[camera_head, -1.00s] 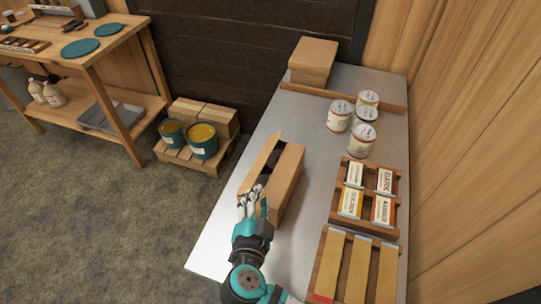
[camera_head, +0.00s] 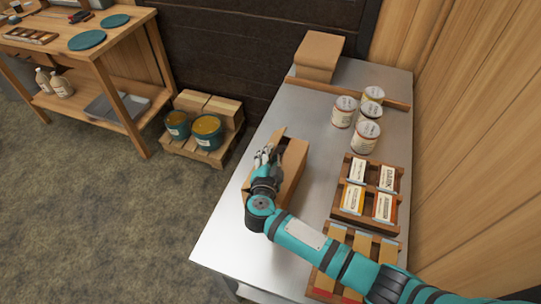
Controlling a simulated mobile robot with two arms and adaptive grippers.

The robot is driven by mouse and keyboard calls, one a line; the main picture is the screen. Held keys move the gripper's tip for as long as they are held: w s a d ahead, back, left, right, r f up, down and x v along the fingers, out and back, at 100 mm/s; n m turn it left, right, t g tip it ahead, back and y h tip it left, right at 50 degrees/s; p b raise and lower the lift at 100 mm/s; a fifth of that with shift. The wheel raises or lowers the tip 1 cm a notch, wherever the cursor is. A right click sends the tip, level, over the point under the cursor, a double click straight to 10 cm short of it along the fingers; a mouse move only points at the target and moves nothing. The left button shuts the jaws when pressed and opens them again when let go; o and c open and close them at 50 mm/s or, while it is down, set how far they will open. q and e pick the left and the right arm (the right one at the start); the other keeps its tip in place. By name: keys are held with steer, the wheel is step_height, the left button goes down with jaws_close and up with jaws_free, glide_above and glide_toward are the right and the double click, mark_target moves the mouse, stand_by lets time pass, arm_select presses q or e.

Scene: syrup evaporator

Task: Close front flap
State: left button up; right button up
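A cardboard box (camera_head: 293,160) stands on the metal table, left of its middle. A narrow piece of flap (camera_head: 280,133) shows at its far left corner. My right gripper (camera_head: 266,155) is at the left side of the box, its fingers close to or touching that side. The fingers and wrist hide most of the left side and the near end, so the front flap cannot be made out clearly. Whether the fingers are open or shut is unclear. My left gripper is out of view.
On the metal table (camera_head: 228,225), several cans (camera_head: 365,138) and wooden trays (camera_head: 340,210) of small boxes stand right of the box. A closed carton (camera_head: 318,52) is at the far end. The table's near left part is bare.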

steer(key=shift+s, duration=0.1)
jaws_close()
steer(key=shift+s+d+f+m+t+b, duration=0.1)
steer(key=shift+d+f+m+t+b, duration=0.15)
steer(key=shift+m+b, duration=0.25)
steer(key=shift+a, duration=0.1)
jaws_free()
